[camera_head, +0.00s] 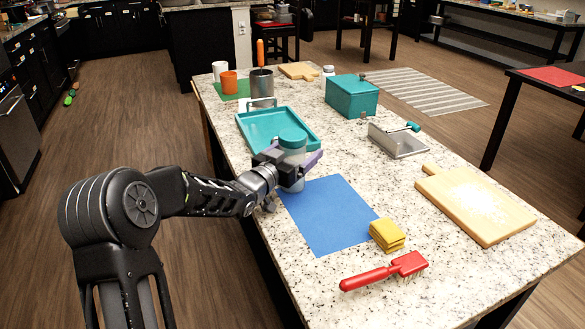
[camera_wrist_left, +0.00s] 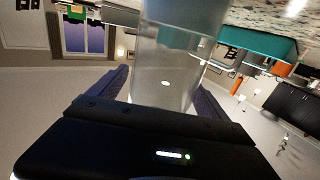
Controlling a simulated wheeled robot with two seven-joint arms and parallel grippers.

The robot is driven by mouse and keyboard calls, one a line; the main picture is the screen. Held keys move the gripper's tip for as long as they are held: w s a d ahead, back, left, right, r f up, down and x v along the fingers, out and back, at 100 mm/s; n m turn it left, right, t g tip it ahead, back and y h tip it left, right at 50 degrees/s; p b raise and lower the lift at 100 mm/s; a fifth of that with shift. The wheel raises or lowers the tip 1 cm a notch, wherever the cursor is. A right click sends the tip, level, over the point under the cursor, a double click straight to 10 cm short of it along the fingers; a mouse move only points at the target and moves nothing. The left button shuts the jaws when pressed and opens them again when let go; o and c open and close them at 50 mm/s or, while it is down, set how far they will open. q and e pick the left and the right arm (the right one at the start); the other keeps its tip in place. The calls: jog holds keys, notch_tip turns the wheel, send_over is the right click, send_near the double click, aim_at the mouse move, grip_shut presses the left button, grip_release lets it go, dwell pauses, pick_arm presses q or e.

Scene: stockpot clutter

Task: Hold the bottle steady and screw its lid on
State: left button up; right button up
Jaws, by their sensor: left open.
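The bottle (camera_head: 292,157) is grey and see-through and stands upright between the teal tray and the blue mat. A teal lid (camera_head: 292,138) sits on its top; I cannot tell how tightly. My left gripper (camera_head: 299,163) is at the bottle's body, with its purple fingers on either side of it, open. In the left wrist view the clear bottle (camera_wrist_left: 172,70) stands between the two fingers (camera_wrist_left: 165,95), and part of it is cut off by the frame edge. My right gripper is not in view.
A teal tray (camera_head: 255,122) lies just behind the bottle, and a blue mat (camera_head: 328,215) in front. Yellow sponges (camera_head: 387,236), a red brush (camera_head: 385,271) and a cutting board (camera_head: 475,203) lie nearer. A grey holder (camera_head: 400,146) and teal box (camera_head: 351,98) stand right.

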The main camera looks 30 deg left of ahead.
aim_at(298, 130)
pick_arm(q)
jog(key=shift+c, duration=0.5)
jog(key=c, duration=1.7)
notch_tip(298, 130, up, 10)
jog(key=shift+r+p, duration=0.1)
jog(key=shift+p, duration=0.75)
jog(key=o, duration=1.2)
jog(key=shift+c, duration=0.2)
grip_shut()
